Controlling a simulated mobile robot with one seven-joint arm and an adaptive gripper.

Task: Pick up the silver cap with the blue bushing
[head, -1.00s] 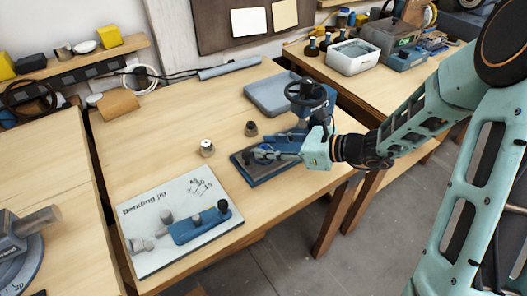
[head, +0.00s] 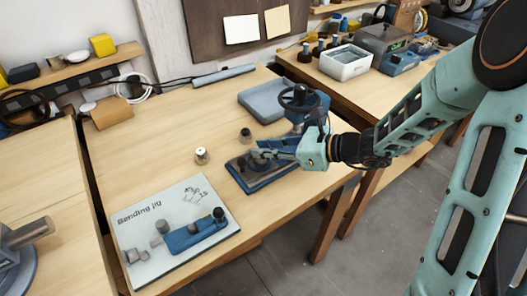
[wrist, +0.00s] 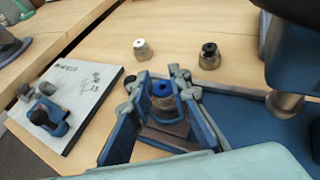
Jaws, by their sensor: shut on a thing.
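The silver cap with the blue bushing (wrist: 163,91) is between my fingers in the wrist view, its blue ring facing up with a dark hole in the middle. My gripper (wrist: 162,98) is shut on it, one finger on each side. In the head view, my gripper (head: 256,155) is low over the blue base plate (head: 240,182) of the press, and its fingers hide the cap. I cannot tell whether the cap touches the plate.
A silver cap with a pale top (head: 201,155) and a dark cap with a black top (head: 245,135) stand nearby on the table. The press (head: 311,108) rises close beside my gripper. The bending jig board (head: 148,262) lies at front left.

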